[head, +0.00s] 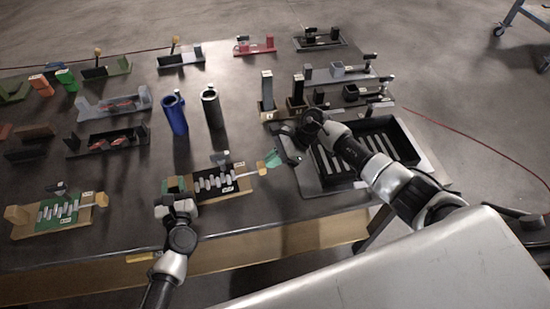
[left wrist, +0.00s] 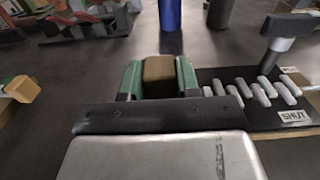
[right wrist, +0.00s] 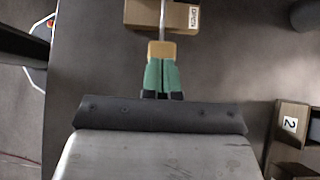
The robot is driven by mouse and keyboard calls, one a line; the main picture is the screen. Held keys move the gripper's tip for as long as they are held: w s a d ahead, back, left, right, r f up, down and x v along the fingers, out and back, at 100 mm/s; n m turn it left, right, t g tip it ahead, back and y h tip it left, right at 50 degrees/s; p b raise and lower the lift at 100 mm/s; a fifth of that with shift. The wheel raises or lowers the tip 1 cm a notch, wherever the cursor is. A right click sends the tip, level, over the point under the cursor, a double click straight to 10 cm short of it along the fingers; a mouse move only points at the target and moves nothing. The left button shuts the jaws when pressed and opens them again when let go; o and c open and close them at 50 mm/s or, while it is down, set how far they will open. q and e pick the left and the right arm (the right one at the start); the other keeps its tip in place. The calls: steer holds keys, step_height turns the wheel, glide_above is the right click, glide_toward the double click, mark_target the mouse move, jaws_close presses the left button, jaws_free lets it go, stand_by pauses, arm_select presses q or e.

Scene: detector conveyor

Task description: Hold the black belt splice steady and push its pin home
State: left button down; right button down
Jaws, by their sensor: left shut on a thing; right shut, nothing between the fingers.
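The black belt splice (head: 215,182) lies on the table in front of me, with grey interlocked lugs and a SHUT label in the left wrist view (left wrist: 240,118). My left gripper (head: 176,186) is shut on the tan block (left wrist: 160,72) at its left end, a green finger on each side. The pin's tan knob (head: 262,171) sticks out at the splice's right end. In the right wrist view its thin rod (right wrist: 162,18) runs into a tan block labelled OPEN. My right gripper (right wrist: 161,80) is shut and empty, its green fingertips right at the knob; whether they touch is unclear.
A similar green splice (head: 60,213) lies to the left. A blue tube (head: 174,115) and a black tube (head: 212,108) stand behind. A black slatted tray (head: 410,150) is at the right, under my right arm. A T-shaped grey post (left wrist: 283,38) rises behind the splice.

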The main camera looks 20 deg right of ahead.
glide_toward(236, 177)
steer(key=x, duration=0.4)
steer(key=shift+w+f, duration=0.1)
steer(key=shift+f, duration=0.2)
arm_select(q)
steer(key=shift+d, duration=0.1)
arm_select(e)
steer(key=shift+d, duration=0.1)
steer(key=shift+d, duration=0.3)
steer(key=d, duration=0.2)
steer(key=d+r, duration=0.1)
steer(key=d, duration=0.1)
steer(key=shift+d, duration=0.25)
steer(key=v, duration=0.8)
steer(key=shift+d+r, duration=0.2)
steer(key=shift+d, duration=0.05)
